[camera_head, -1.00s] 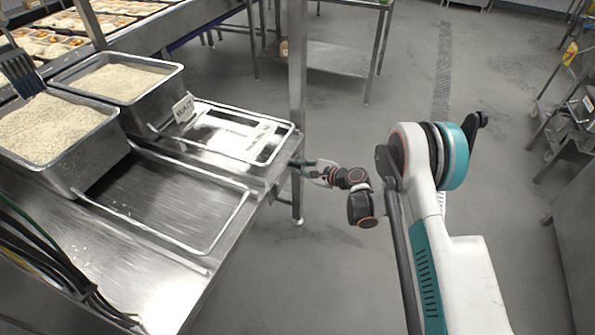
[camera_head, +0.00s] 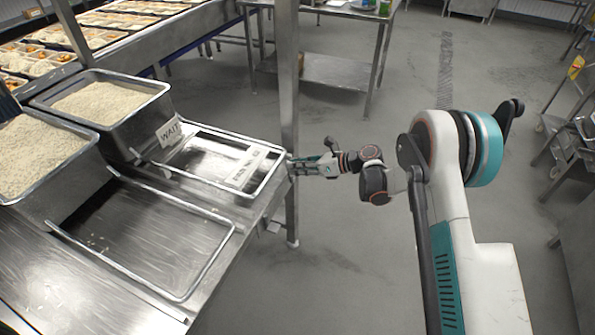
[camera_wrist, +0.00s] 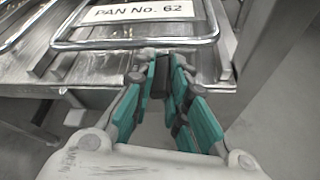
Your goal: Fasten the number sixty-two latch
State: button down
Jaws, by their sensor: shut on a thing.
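The "PAN No. 62" label (camera_wrist: 135,12) lies inside a metal rail frame (camera_wrist: 130,43) at the end of the steel table; the label (camera_head: 246,167) and the frame (camera_head: 262,192) also show in the head view. My gripper (camera_wrist: 163,66) is at the table's edge, just below the front bar of that frame. Its teal fingers are shut on a small dark part between the tips, which looks like the latch. The fingers hide most of it, and I cannot tell its position. In the head view my gripper (camera_head: 297,165) reaches the table edge beside the upright post.
Two deep pans of rice (camera_head: 108,103) (camera_head: 40,150) stand at the left, with a "WAIT" sign (camera_head: 170,131) by one. An empty rail frame (camera_head: 150,290) lies nearer. A steel post (camera_head: 288,90) rises beside my gripper. The floor (camera_head: 330,240) right of the table is clear.

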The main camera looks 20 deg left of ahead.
jog(key=shift+w+a+r+m+g+b, duration=0.15)
jog(key=shift+w+m+g, duration=0.1)
jog(key=shift+w+m, duration=0.2)
jog(key=shift+w+d+m+g+b, duration=0.1)
jog(key=shift+w+m+g, duration=0.1)
jog(key=shift+w+m, duration=0.3)
jog(key=shift+w+a+r+m+g+b, duration=0.15)
jog(key=shift+w+m+g, duration=0.1)
jog(key=shift+w, duration=0.35)
jog(key=c, duration=1.6)
grip_release()
jog(key=shift+c, duration=0.2)
jog(key=shift+o, duration=0.4)
jog(key=shift+a+f, duration=0.1)
jog(key=v, duration=1.2)
jog(key=shift+f, duration=0.2)
